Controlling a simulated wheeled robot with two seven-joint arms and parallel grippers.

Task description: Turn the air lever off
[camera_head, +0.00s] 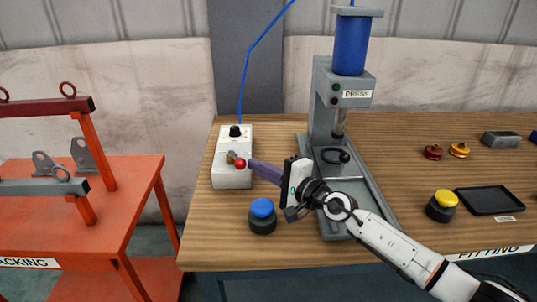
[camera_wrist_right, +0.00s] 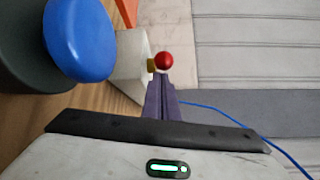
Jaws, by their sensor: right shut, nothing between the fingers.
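The air lever (camera_head: 239,163) is a small lever with a red ball on the front of a white box (camera_head: 232,178) on the wooden table. Its red ball also shows in the right wrist view (camera_wrist_right: 164,60), with a brass-coloured part beside it. My right gripper (camera_head: 252,163) comes in from the right and is shut, with nothing between its purple fingers. Its fingertips are right by the red ball; I cannot tell whether they touch. In the right wrist view the fingers (camera_wrist_right: 160,82) point at the ball. My left gripper is not in view.
A blue button (camera_head: 262,208) on a dark base stands in front of the box. The press (camera_head: 325,110) stands behind my right arm. A yellow button (camera_head: 445,198) and black tray (camera_head: 490,201) lie to the right. A blue hose (camera_head: 243,85) rises from the box.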

